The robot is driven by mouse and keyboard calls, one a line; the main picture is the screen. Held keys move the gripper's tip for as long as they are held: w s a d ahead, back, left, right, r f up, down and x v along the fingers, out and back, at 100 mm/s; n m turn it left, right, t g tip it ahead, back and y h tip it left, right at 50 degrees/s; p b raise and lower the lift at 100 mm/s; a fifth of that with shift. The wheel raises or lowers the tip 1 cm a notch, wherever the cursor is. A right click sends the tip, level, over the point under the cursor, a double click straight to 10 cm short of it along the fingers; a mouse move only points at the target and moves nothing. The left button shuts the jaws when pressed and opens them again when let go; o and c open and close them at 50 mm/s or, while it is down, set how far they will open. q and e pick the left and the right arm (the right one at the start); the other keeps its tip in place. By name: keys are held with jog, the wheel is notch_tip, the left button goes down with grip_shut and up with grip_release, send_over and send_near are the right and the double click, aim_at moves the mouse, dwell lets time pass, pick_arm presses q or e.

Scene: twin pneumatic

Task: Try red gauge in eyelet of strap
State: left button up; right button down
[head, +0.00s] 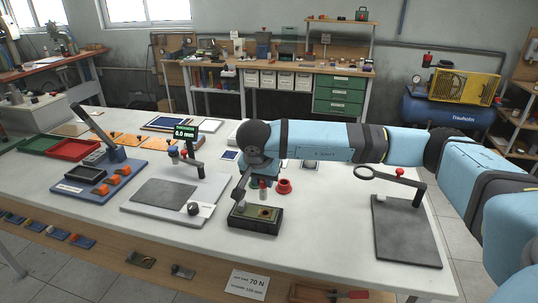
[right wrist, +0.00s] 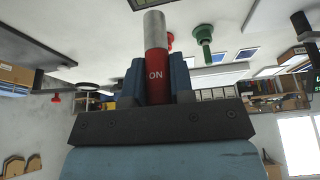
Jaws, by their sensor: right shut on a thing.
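My right gripper (right wrist: 157,68) is shut on the red gauge (right wrist: 156,62), a red cylinder with a bare grey metal end. Its letters read "ON" in this upside-down picture. In the head view my right arm comes in from the right, and the gauge (head: 262,184) points down with its grey end lowest. Below it is a dark fixture (head: 255,222) holding an olive plate, probably the strap (head: 249,211), with a brownish round eyelet (head: 265,212). The gauge appears above the eyelet and apart from it; exact alignment is unclear. My left gripper is out of view.
A red flanged holder (head: 283,186) stands just behind the fixture. A green one (right wrist: 204,35) shows in the right wrist view. A gauge stand with a display (head: 185,132) is at left; a dark mat with a ring-topped post (head: 405,235) is at right. The table between is mostly clear.

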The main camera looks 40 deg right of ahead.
aim_at(266, 193)
jog(key=shift+m, duration=0.5)
jog(key=shift+s+a+b+x, duration=0.1)
jog(key=shift+b+x, duration=0.7)
jog(key=shift+x, duration=0.55)
jog(key=shift+s+a+b+x, duration=0.15)
jog(key=shift+b+x, duration=0.65)
jog(key=shift+x, duration=0.6)
jog(key=shift+f, duration=0.3)
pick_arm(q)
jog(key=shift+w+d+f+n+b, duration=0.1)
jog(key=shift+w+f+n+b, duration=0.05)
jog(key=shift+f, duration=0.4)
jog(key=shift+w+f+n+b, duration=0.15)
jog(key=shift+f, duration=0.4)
pick_arm(e)
jog(key=shift+f, duration=0.2)
pick_arm(q)
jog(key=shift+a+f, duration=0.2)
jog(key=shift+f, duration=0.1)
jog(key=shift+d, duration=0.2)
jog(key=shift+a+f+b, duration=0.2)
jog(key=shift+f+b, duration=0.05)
jog(key=shift+b, duration=0.1)
pick_arm(e)
jog(key=shift+f, duration=0.15)
